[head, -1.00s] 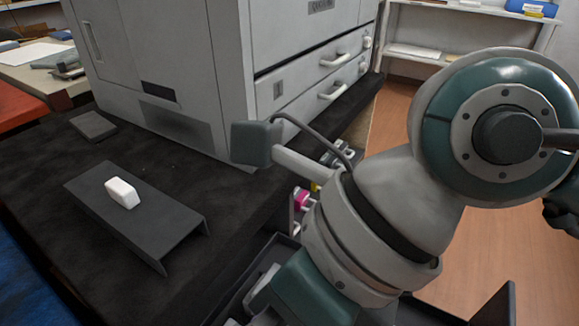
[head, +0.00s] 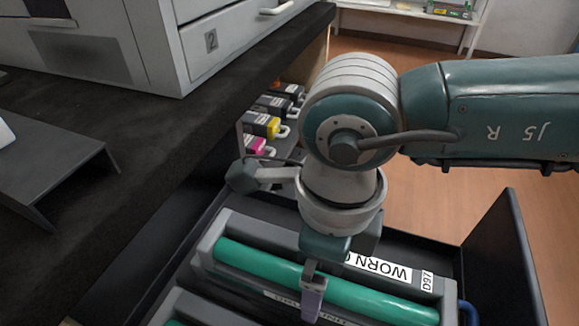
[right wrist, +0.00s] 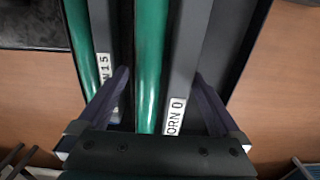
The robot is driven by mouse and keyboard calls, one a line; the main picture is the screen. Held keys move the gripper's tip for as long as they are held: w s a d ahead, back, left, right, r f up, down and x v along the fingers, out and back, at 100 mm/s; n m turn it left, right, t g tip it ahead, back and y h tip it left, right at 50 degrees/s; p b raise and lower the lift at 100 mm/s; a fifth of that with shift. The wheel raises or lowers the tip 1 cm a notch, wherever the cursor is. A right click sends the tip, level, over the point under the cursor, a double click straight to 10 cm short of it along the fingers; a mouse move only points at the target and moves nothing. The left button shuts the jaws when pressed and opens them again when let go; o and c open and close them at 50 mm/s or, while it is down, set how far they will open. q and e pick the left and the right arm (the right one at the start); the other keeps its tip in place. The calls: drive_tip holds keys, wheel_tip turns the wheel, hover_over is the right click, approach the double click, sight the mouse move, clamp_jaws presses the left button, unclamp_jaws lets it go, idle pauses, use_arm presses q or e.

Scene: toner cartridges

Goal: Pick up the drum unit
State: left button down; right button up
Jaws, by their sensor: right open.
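A drum unit (head: 270,262), a grey frame with a long green roller, lies in a dark bin. Its white label reads "WORN" and a tag at its right end shows D97. It also shows in the right wrist view (right wrist: 150,50). A second similar unit (head: 205,305) lies beside it, nearer the bottom edge; its roller (right wrist: 85,40) is at the left in the right wrist view. My right gripper (head: 313,290) points down over the first unit. In the right wrist view its fingers (right wrist: 162,78) are apart, one on each side of that unit; contact cannot be told. My left gripper is out of view.
The dark bin (head: 512,255) has raised walls around the units. A black-topped table (head: 120,110) carries a grey printer (head: 130,40) and a dark stand (head: 55,165). Toner cartridges with yellow (head: 262,126) and magenta (head: 256,146) parts sit beyond the bin.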

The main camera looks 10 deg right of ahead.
drive_tip(key=shift+f, duration=0.85)
drive_tip(key=shift+r, duration=0.15)
clamp_jaws()
